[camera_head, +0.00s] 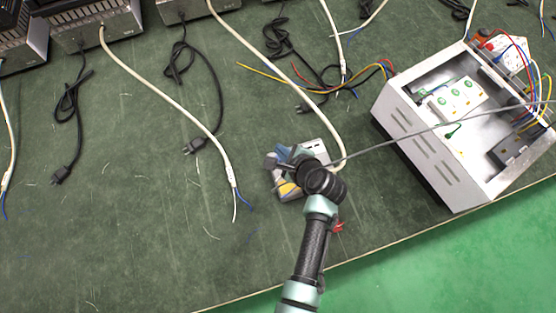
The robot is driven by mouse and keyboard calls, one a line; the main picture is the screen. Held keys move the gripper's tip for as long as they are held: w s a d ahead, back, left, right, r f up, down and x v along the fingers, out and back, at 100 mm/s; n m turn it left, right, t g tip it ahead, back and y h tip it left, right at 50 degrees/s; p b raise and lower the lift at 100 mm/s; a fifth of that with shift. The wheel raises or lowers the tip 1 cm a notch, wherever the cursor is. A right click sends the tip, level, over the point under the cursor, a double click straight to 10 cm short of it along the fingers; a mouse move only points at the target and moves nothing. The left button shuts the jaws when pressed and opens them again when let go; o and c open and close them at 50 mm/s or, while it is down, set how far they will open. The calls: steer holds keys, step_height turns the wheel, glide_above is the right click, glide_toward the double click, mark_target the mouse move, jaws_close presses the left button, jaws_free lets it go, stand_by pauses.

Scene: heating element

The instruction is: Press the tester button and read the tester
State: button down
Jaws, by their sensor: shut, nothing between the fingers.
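My gripper (277,163) is over the middle of the green work surface, at the end of my arm, which reaches up from the bottom. It is shut and empty. A small grey and yellow device (289,190), which looks like the tester, lies directly below it and is partly covered by my gripper and wrist. A light grey part with dark slots (317,150) shows just right of the gripper; I cannot tell if it belongs to the same device. The button and any reading are hidden or too small to see. I cannot tell whether the gripper touches the device.
An open metal box (432,160) with sockets and coloured wires stands at the right. A grey rod or cable (420,133) runs from the wrist area towards it. Heater units (95,22) with loose cables line the back. The left front surface is mostly clear.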

mark_target(281, 162)
steer(key=shift+f+b, duration=0.55)
steer(key=shift+f, duration=0.85)
steer(key=shift+f, duration=0.1)
stand_by(0.8)
steer(key=shift+f, duration=0.3)
steer(key=shift+f+b, duration=0.45)
stand_by(0.9)
steer(key=shift+r, duration=0.15)
steer(key=shift+r+p, duration=0.75)
steer(key=shift+p, duration=0.25)
step_height(281, 162, up, 5)
steer(key=p, duration=0.5)
